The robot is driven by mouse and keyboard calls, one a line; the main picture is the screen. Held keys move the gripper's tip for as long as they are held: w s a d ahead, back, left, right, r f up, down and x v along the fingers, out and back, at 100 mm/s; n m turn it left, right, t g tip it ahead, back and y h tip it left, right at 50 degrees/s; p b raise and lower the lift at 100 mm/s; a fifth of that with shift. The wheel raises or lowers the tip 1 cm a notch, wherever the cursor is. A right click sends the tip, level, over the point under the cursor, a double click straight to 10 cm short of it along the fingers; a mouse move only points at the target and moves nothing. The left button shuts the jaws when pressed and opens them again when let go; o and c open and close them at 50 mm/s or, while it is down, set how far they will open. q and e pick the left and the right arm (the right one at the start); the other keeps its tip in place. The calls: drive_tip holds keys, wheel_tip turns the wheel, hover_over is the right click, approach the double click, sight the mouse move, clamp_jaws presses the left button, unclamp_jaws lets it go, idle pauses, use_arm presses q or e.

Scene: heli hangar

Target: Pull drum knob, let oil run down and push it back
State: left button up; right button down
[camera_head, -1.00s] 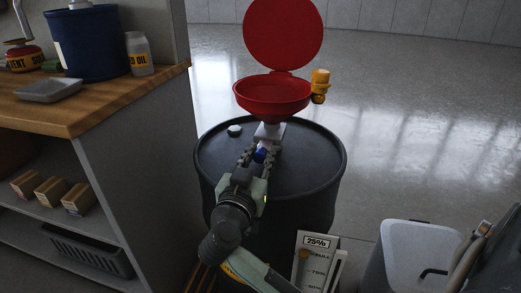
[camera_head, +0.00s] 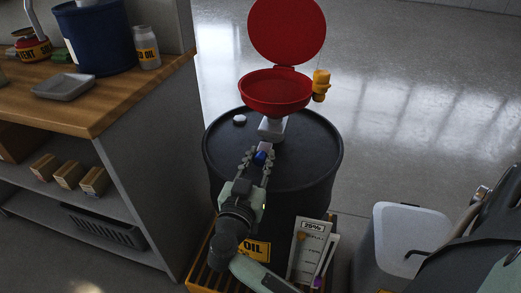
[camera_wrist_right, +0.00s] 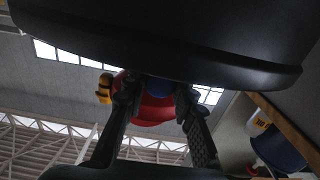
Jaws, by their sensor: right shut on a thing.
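A black drum (camera_head: 305,165) stands upright, with a red funnel (camera_head: 276,92) on top and its round red lid raised. A pale valve block (camera_head: 272,128) sits under the funnel. The blue drum knob (camera_head: 260,157) is on the near side of that block, with a short pale stretch between them. My right gripper (camera_head: 257,164) is shut on the knob, its fingers on either side. In the right wrist view the knob (camera_wrist_right: 160,89) shows between the fingers, before the red funnel (camera_wrist_right: 158,113). My left gripper is out of view. No flowing oil can be made out.
A yellow fitting (camera_head: 320,84) sticks out right of the funnel. A wooden-topped workbench (camera_head: 120,100) at left holds a blue bucket (camera_head: 95,42), a bottle and a grey tray. A grey bin (camera_head: 400,240) stands right of the drum, and a yellow slatted base (camera_head: 205,262) shows below it.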

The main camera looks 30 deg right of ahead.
sight(259, 157)
drive_tip(key=shift+s+a+f, duration=0.15)
drive_tip(key=shift+a+f, duration=0.05)
drive_tip(key=c, duration=1.7)
unclamp_jaws()
drive_tip(key=o, duration=0.4)
drive_tip(key=shift+r, duration=0.15)
drive_tip(key=shift+o, duration=0.2)
wheel_tip(259, 157, up, 10)
drive_tip(key=shift+r, duration=0.1)
